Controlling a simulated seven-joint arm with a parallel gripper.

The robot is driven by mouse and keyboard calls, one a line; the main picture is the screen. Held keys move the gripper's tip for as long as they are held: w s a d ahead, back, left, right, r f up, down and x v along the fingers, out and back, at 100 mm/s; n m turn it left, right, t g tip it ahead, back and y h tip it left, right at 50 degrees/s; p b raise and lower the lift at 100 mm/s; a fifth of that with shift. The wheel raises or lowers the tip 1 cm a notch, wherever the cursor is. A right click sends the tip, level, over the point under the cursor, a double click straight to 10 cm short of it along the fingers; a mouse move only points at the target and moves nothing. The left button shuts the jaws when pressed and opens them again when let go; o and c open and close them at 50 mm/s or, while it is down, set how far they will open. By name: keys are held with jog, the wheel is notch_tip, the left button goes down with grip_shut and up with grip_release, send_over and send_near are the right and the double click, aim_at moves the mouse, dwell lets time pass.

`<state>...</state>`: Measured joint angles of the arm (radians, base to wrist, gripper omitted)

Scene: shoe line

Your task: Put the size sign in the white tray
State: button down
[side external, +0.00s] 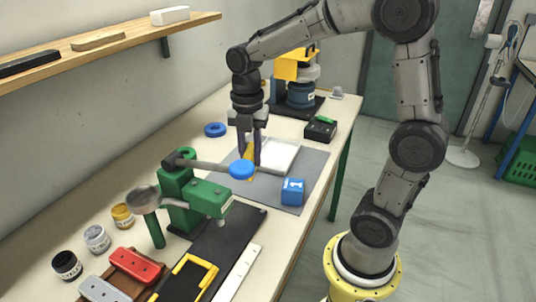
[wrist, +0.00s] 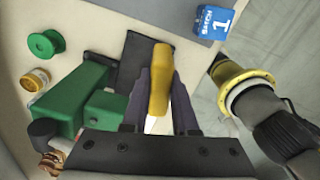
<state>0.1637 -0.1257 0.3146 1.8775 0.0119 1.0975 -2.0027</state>
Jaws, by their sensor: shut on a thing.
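My gripper (side external: 257,160) is shut on a yellow piece (side external: 249,149), which also shows upright between the two dark fingers in the wrist view (wrist: 160,80). No marking on it is readable, so I cannot tell for sure that it is the size sign. The white tray (side external: 287,158) lies on the grey mat. In the side view my gripper and the yellow piece are at the tray's left edge; I cannot tell how high above it. A blue cube (side external: 292,191) with a white 1 stands on the mat's near right part, and in the wrist view (wrist: 213,22) it also bears lettering.
A green machine (side external: 180,195) with a blue round end (side external: 241,169) on its bar stands close to my gripper. A blue ring (side external: 215,130) lies behind. Jars and red and grey blocks lie in front.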

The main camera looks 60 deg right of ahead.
jog(key=s+d+m, duration=0.1)
jog(key=s+d, duration=0.2)
jog(key=d, duration=0.5)
jog(key=s+d+m, duration=0.2)
jog(key=s+d, duration=0.1)
jog(key=d, duration=0.4)
send_over(276, 157)
jog(key=shift+y, duration=0.4)
notch_tip(276, 157, down, 9)
jog(key=shift+s+d+r, duration=0.1)
jog(key=shift+s+r, duration=0.05)
jog(key=shift+w+d+f, duration=0.1)
jog(key=shift+f, duration=0.85)
jog(key=shift+w+d+f, duration=0.1)
jog(key=shift+f, duration=0.85)
jog(key=shift+f, duration=0.1)
jog(key=c, duration=0.7)
grip_release()
